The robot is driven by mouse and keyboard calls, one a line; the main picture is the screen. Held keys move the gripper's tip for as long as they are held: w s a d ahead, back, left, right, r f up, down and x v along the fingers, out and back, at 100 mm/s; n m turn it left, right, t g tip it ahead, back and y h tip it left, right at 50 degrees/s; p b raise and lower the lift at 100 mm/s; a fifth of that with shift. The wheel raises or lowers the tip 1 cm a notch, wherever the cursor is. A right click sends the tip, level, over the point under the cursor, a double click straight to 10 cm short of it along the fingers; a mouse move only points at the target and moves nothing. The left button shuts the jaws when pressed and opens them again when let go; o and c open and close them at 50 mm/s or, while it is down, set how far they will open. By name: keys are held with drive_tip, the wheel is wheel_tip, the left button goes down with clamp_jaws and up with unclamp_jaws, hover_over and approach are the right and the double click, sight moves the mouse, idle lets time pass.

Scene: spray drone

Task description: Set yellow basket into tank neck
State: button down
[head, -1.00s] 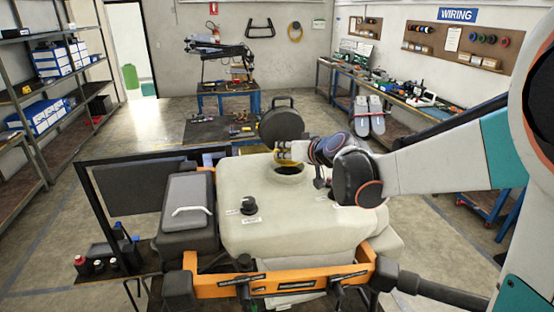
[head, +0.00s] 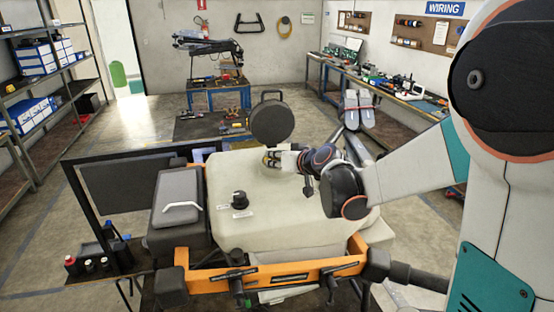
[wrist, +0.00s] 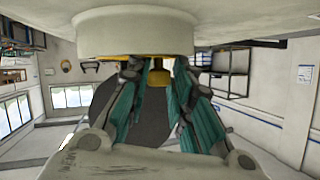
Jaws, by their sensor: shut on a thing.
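The cream tank (head: 255,217) fills the middle of the head view. Its neck (head: 284,170) is partly hidden by my gripper. The wrist view is upside down, and the pale round neck (wrist: 135,33) hangs at its top. My gripper (head: 274,158) is at the neck, its teal-lined fingers (wrist: 155,95) shut on the yellow basket (head: 266,157). In the wrist view the basket's yellow edge (wrist: 150,57) lies along the neck's rim, with another yellow part between the fingers. The basket's lower body is hidden, and I cannot tell how deep it sits.
A round black lid (head: 272,122) stands upright behind the neck. A black knob (head: 239,197) is on the tank top. A grey case (head: 178,203) sits left of the tank, and an orange frame (head: 265,275) runs along its front.

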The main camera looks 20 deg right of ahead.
drive_tip(key=shift+s+f, duration=0.15)
drive_tip(key=shift+f, duration=0.1)
drive_tip(key=c, duration=1.6)
unclamp_jaws()
drive_tip(key=shift+o, duration=0.9)
drive_tip(key=shift+d, duration=0.1)
drive_tip(key=shift+f, duration=0.1)
drive_tip(key=shift+r, duration=0.3)
drive_tip(key=r+p+v, duration=0.1)
drive_tip(key=p+v, duration=0.3)
drive_tip(key=v, duration=0.8)
drive_tip(key=shift+a+p, duration=0.25)
drive_tip(key=shift+p, duration=0.15)
